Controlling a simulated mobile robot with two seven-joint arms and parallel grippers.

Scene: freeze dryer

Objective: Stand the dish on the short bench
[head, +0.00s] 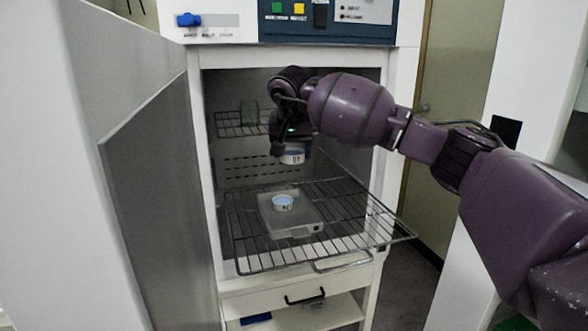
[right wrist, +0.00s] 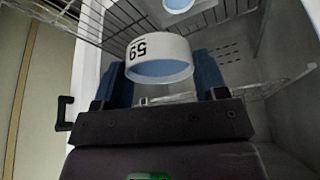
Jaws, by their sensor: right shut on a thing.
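A small white dish (head: 292,156) with a dark number on its side and a blue inside is held in my right gripper (head: 291,150), inside the open freeze dryer chamber, above the pulled-out wire shelf. In the right wrist view the dish (right wrist: 160,60) shows the number 59 and sits between the two blue fingers of the gripper (right wrist: 162,75). A second white dish (head: 283,202) with blue inside stands on a translucent tray (head: 290,232) on the shelf. My left gripper is not in view. No short bench can be made out.
The wire shelf (head: 258,268) juts out of the chamber front. A higher rack (head: 232,130) at the back holds a glass-like container (head: 249,116). The open door (head: 160,200) stands at the left. A drawer with a black handle (head: 305,297) is below.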

